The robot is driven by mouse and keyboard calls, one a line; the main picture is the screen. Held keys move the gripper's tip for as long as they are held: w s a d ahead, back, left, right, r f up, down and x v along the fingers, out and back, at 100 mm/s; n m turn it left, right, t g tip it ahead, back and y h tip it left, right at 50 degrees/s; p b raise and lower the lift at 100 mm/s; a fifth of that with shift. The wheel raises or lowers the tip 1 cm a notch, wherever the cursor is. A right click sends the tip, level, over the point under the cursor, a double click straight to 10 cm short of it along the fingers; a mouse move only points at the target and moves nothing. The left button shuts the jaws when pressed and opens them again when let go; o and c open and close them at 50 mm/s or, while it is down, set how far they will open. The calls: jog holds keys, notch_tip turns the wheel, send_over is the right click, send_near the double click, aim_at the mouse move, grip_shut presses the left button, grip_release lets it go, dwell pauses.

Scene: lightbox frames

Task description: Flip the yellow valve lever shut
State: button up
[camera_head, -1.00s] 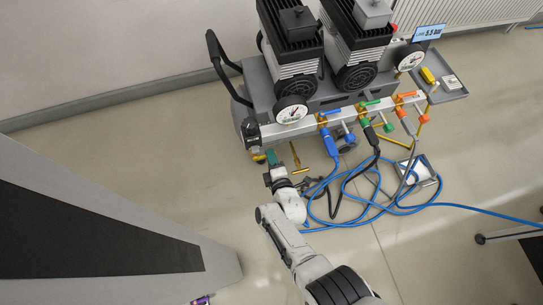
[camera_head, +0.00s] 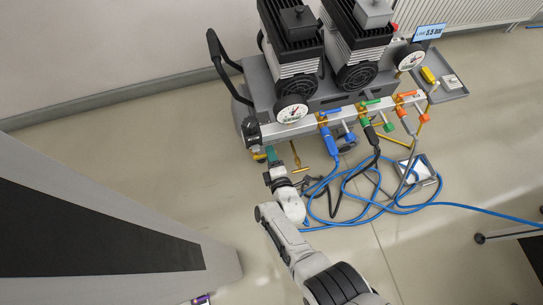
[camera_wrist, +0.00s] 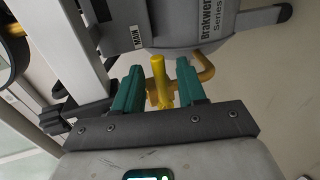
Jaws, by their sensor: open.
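The yellow valve lever (camera_wrist: 161,82) stands between the two teal fingers of my gripper (camera_wrist: 158,87) in the wrist view. The gripper is open, with a visible space between the lever and each finger. The lever's lower end is partly hidden behind the gripper's dark front bar. A bent brass-yellow pipe (camera_wrist: 204,67) shows just right of the fingers, and a MAIN label (camera_wrist: 137,38) sits above them. In the head view, my gripper (camera_head: 271,156) is at the lower left end of the compressor cart (camera_head: 263,100); the lever cannot be made out clearly there.
A pale manifold bar (camera_head: 290,128) with blue (camera_head: 328,143), green (camera_head: 369,133) and orange (camera_head: 405,122) fittings runs right of my gripper. Blue hose (camera_head: 345,205) lies looped on the floor. A brass T-shaped piece (camera_head: 297,158) is close beside my gripper.

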jog(key=p+v, duration=0.7)
jog(key=v, duration=0.4)
jog(key=shift+p, duration=0.35)
jog(key=shift+w, duration=0.1)
